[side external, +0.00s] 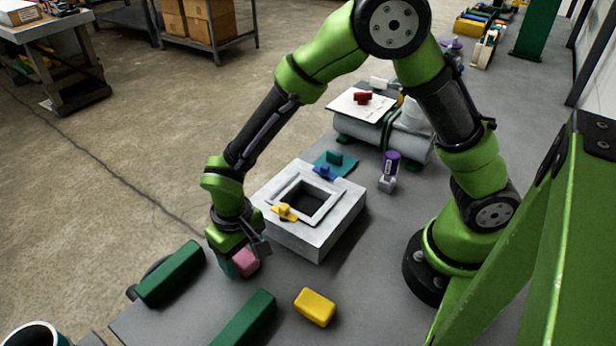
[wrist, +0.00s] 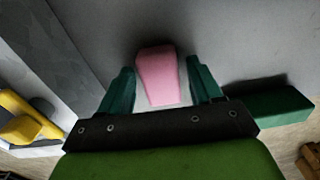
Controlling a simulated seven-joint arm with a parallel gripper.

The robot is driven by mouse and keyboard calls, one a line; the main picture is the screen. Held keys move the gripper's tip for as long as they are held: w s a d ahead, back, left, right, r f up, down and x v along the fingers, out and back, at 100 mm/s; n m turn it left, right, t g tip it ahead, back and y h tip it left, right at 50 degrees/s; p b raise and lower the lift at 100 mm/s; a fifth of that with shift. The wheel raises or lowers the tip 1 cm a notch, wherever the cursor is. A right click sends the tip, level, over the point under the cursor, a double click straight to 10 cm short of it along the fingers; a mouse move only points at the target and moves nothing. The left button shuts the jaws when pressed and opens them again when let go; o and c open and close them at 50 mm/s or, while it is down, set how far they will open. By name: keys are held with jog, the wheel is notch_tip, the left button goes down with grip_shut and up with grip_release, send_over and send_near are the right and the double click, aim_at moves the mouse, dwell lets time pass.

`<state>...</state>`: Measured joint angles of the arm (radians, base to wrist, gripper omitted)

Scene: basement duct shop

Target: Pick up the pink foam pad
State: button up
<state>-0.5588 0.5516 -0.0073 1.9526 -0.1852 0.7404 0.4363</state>
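The pink foam pad (side external: 245,262) is a small pink block on the grey bench, left of the grey box with the square opening. In the wrist view the pink pad (wrist: 158,75) lies between the two green fingers of my gripper (wrist: 163,85). A gap shows on each side of the pad, so the fingers look open around it and not closed on it. In the side view my gripper (side external: 240,262) is low at the pad, and its fingers partly cover the pad's left side.
The grey box (side external: 315,238) stands right behind my gripper, with a yellow-handled piece (side external: 284,211) on its top. Green blocks (side external: 171,273) (side external: 245,318) lie to the left and in front. A yellow block (side external: 315,307) lies front right. Clear bench lies between the yellow block and the box.

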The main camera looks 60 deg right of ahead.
jog(key=c, duration=0.8)
